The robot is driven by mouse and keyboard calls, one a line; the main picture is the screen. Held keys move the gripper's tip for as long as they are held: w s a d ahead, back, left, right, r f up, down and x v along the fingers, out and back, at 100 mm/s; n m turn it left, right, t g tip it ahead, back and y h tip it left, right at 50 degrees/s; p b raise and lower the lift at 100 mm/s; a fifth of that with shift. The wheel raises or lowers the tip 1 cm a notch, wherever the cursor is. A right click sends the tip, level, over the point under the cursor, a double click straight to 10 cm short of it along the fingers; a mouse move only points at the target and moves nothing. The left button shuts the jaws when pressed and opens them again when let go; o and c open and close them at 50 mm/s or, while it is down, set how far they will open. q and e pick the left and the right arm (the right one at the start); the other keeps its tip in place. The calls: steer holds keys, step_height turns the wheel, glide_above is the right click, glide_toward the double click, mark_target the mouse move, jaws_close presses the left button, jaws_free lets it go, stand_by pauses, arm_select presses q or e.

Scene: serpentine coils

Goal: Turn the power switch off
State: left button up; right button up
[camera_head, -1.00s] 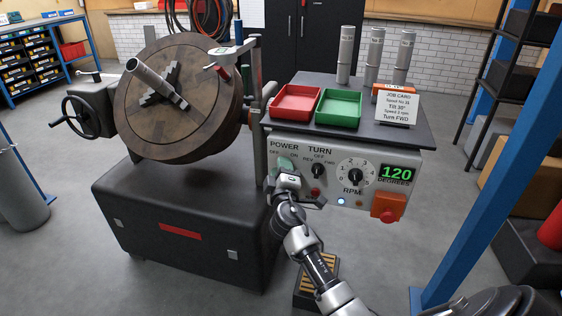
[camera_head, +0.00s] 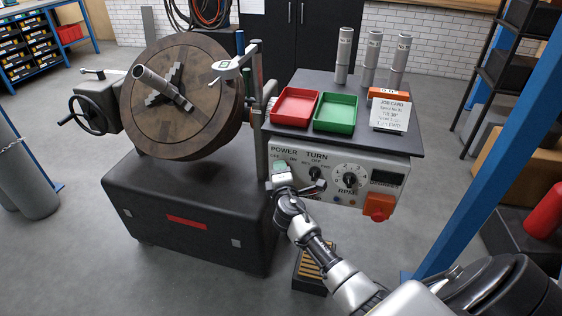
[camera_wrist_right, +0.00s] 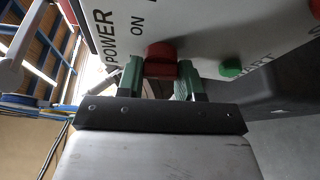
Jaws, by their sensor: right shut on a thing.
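The control panel (camera_head: 333,172) is the front of the grey cabinet at centre right, with POWER, TURN and RPM labels. My right gripper (camera_head: 279,168) is at the POWER label, at the panel's left end, and hides the power switch in the head view. In the right wrist view, the red power switch (camera_wrist_right: 161,60) sits between the two green fingertips of my right gripper (camera_wrist_right: 161,78), which is shut on it. The word ON shows just above it; OFF is not readable there. The degrees display (camera_head: 387,178) is dark. My left gripper is not in view.
A green button (camera_wrist_right: 232,67) is right of the fingers. The TURN knob (camera_head: 315,173), RPM dial (camera_head: 350,178) and orange-red stop box (camera_head: 378,207) share the panel. Red (camera_head: 296,106) and green (camera_head: 336,112) trays lie on top. The large round wooden positioner (camera_head: 184,112) stands left.

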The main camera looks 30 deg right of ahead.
steer(key=n+g+p, duration=0.2)
steer(key=n+p, duration=0.2)
steer(key=p, duration=0.2)
steer(key=shift+r+p, duration=0.2)
steer(key=shift+p, duration=0.2)
steer(key=shift+f+n+g+p, duration=0.1)
steer(key=shift+n+g+p, duration=0.3)
steer(key=shift+n+p, duration=0.4)
steer(key=shift+f+p, duration=0.15)
steer(key=shift+p, duration=0.2)
steer(key=shift+s, duration=0.1)
steer(key=o, duration=0.9)
steer(key=p+v, duration=0.1)
steer(key=v, duration=0.9)
steer(key=shift+s+a+r, duration=0.2)
steer(key=shift+a, duration=0.2)
